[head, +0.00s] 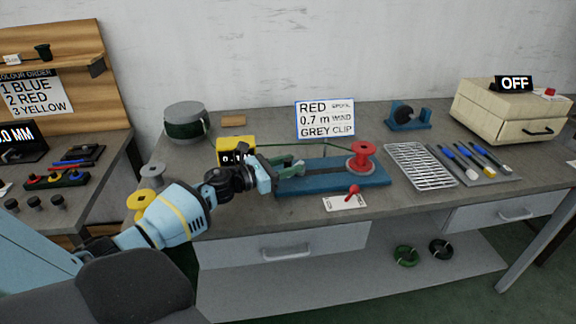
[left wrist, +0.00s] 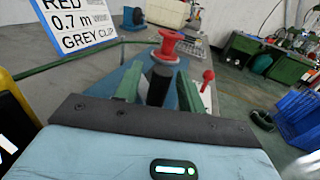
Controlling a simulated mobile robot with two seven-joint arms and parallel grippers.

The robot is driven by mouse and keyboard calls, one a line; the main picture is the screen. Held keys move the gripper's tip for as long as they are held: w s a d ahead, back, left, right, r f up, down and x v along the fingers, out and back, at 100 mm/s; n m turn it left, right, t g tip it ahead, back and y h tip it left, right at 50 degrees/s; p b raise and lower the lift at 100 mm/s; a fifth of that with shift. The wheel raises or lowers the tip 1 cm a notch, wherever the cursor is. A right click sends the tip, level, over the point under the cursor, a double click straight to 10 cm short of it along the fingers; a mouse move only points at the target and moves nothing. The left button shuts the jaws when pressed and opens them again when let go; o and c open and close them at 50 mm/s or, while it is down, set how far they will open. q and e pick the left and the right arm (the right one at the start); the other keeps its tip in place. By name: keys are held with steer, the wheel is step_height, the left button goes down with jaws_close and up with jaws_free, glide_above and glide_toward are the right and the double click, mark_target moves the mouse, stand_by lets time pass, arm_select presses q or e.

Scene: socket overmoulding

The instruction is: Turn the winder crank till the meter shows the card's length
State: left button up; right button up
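The winder (head: 335,183) has a blue base and a red spool (head: 361,158) at its right end. The card (head: 325,119) behind it reads RED, 0.7 m, GREY CLIP. My left gripper (head: 288,168) is at the winder's left end. In the left wrist view a black upright handle (left wrist: 159,86), apparently the crank's, stands between its green fingers (left wrist: 158,82), with narrow gaps showing at both sides. My right gripper is out of view.
A red lever (head: 352,194) on a white plate lies before the winder. A wire rack (head: 421,166) and tools on a tray (head: 474,162) are to the right. A dark green reel (head: 186,124) stands back left, with a green cable running behind the winder.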

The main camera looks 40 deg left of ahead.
arm_select(q)
steer(key=shift+s+a+f, duration=0.1)
steer(key=shift+s+a, duration=0.2)
steer(key=shift+s, duration=0.3)
steer(key=v, duration=0.4)
steer(key=shift+s+a+b, duration=0.1)
steer(key=shift+s+b, duration=0.15)
steer(key=shift+b, duration=0.15)
steer(key=shift+v, duration=0.95)
